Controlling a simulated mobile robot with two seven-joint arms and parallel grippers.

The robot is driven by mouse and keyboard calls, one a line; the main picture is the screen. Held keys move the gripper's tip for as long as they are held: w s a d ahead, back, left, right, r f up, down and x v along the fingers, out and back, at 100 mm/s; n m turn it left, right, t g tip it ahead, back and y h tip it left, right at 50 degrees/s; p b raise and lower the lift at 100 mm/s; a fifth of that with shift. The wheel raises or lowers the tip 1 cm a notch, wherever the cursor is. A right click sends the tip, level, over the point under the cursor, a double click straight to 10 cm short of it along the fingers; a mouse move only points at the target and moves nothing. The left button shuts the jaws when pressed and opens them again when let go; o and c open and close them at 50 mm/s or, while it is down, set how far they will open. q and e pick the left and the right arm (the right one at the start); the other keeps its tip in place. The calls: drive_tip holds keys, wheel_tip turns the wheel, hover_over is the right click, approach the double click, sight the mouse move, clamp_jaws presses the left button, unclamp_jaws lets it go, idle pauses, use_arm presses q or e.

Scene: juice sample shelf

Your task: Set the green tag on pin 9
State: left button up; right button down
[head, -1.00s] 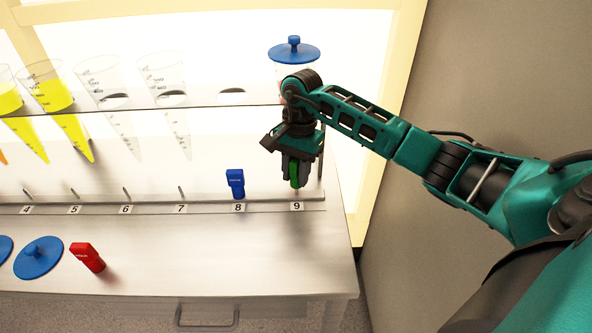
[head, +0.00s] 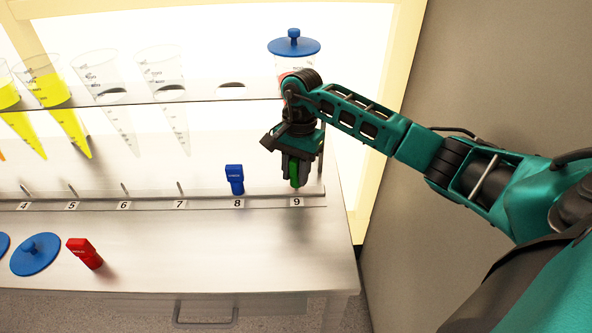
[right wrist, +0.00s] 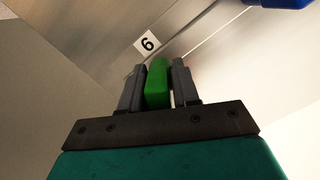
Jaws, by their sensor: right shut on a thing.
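The green tag (head: 294,173) is held between the fingers of my right gripper (head: 296,172), just above the number 9 label (head: 297,202) at the right end of the pin row. In the right wrist view the green tag (right wrist: 158,84) stands between the two grey fingers of my right gripper (right wrist: 159,85), and the 9 label (right wrist: 147,43) shows upside down beyond it. Pin 9 is hidden behind the gripper and tag, so I cannot tell whether the tag is on it. My left gripper is not in view.
A blue tag (head: 235,179) stands at pin 8. Pin 7 (head: 181,188) and pin 6 (head: 125,189) are bare. A red tag (head: 84,253) and a blue lid (head: 36,254) are on the bench. Above is a clear shelf with funnels and a blue-lidded jar (head: 294,47).

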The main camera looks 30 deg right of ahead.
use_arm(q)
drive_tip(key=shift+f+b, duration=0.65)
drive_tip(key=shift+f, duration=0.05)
use_arm(e)
drive_tip(key=shift+f, duration=0.7)
drive_tip(key=c, duration=0.8)
unclamp_jaws()
drive_tip(key=shift+o, duration=0.2)
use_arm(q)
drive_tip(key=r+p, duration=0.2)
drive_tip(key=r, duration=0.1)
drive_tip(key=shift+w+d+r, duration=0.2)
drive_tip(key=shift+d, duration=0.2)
use_arm(e)
wheel_tip(320, 180, up, 20)
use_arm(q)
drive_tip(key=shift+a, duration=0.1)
use_arm(e)
drive_tip(key=shift+a, duration=0.1)
